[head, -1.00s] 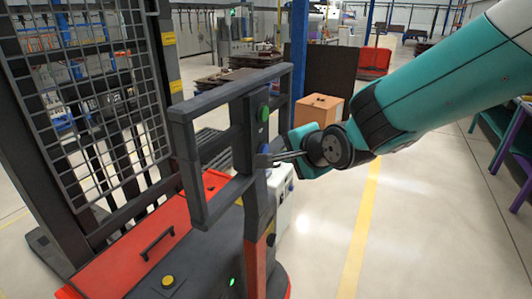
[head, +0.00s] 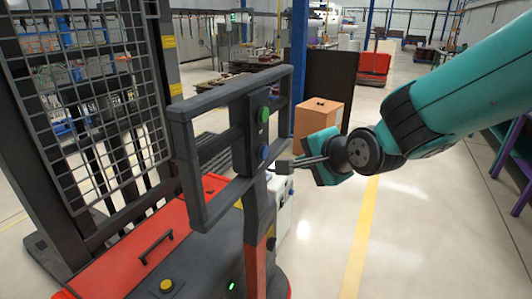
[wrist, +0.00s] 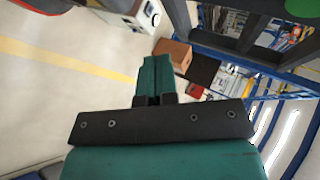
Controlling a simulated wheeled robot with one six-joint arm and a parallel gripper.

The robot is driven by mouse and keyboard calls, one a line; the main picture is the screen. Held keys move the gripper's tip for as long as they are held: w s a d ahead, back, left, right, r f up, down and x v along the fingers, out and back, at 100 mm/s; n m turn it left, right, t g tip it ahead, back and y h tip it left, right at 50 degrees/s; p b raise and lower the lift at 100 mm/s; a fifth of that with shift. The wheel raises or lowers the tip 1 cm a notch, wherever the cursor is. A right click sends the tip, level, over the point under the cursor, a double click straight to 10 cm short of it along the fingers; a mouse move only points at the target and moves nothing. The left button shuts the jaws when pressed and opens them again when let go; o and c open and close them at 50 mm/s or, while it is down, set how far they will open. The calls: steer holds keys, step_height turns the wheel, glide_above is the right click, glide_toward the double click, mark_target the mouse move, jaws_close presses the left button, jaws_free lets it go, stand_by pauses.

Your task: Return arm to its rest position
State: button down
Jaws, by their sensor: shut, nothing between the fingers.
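My arm reaches in from the upper right of the head view. My gripper (head: 284,167) is shut and empty, and its fingers point left, just right of the post of the dark frame. In the wrist view the closed fingers of my gripper (wrist: 154,80) lie together over the floor. The dark frame (head: 186,168) carries a green button (head: 264,114) and a blue button (head: 264,152) on its post. A gap shows between the fingertips and the blue button.
A red and black machine (head: 140,250) with a wire mesh guard (head: 95,90) fills the left. A brown box (head: 318,118) stands behind my gripper. Purple and green tables (head: 515,150) stand at the right. The floor around the yellow line (head: 362,235) is clear.

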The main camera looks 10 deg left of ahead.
steer(key=s+d+n+g+h+b, duration=0.1)
steer(key=s+d+n+g, duration=0.2)
steer(key=s, duration=0.6)
steer(key=s+d+f+n+g+b, duration=0.1)
steer(key=s+d+n+g+b, duration=0.1)
steer(key=s+d+n, duration=0.3)
steer(key=s+d+f+n+g+h+b, duration=0.1)
steer(key=s+d+n+g, duration=0.3)
steer(key=s+n, duration=0.4)
steer(key=s+d, duration=0.1)
steer(key=s, duration=0.4)
steer(key=shift+s+n+h, duration=0.3)
steer(key=shift+s, duration=0.05)
steer(key=shift+f, duration=0.1)
